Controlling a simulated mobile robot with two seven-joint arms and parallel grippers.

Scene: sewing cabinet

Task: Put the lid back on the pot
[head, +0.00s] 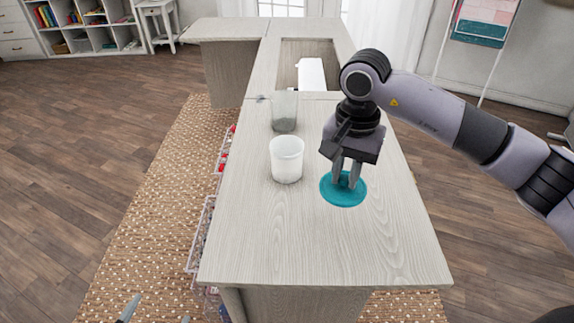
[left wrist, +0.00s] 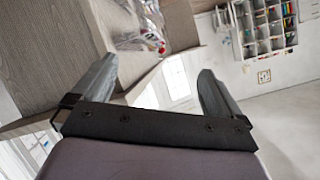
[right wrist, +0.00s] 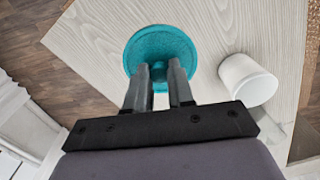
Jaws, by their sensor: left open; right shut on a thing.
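The lid is a round teal disc (head: 343,199), right of and nearer than the white pot (head: 286,165). My right gripper (head: 345,182) comes down over the lid and is shut on its middle; the part between the fingers is mostly hidden. The right wrist view shows the lid (right wrist: 160,46) at the fingertips of the gripper (right wrist: 160,72), with the pot (right wrist: 246,84) to the right. I cannot tell whether the lid touches the table. The pot stands upright with its top open. My left gripper (left wrist: 158,88) is open and empty, low beside the cabinet.
A grey translucent container (head: 284,112) stands behind the pot on the wooden cabinet top (head: 300,245). A white machine (head: 311,74) sits in the recess farther back. Wire baskets (head: 200,235) stick out on the left side. The near tabletop is clear.

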